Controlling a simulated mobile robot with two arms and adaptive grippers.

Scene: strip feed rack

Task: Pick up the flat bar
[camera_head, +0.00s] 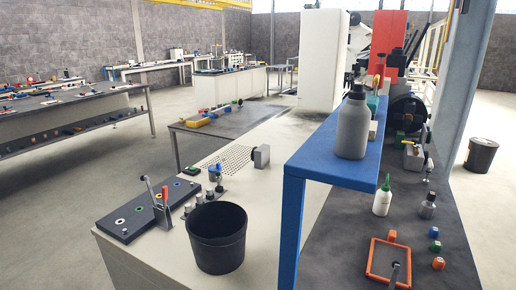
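I cannot pick out a flat bar with certainty. A long yellow piece (200,122) lies on the low dark table (228,126) in the middle distance, too small to tell what it is. Neither of my grippers shows in the head view.
A black bucket (217,240) stands at the pale bench's front. A blue raised shelf (330,150) carries a grey bottle (353,128). On the dark right-hand bench (340,265) are a white bottle (382,200) and an orange frame (373,272). Open floor lies left.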

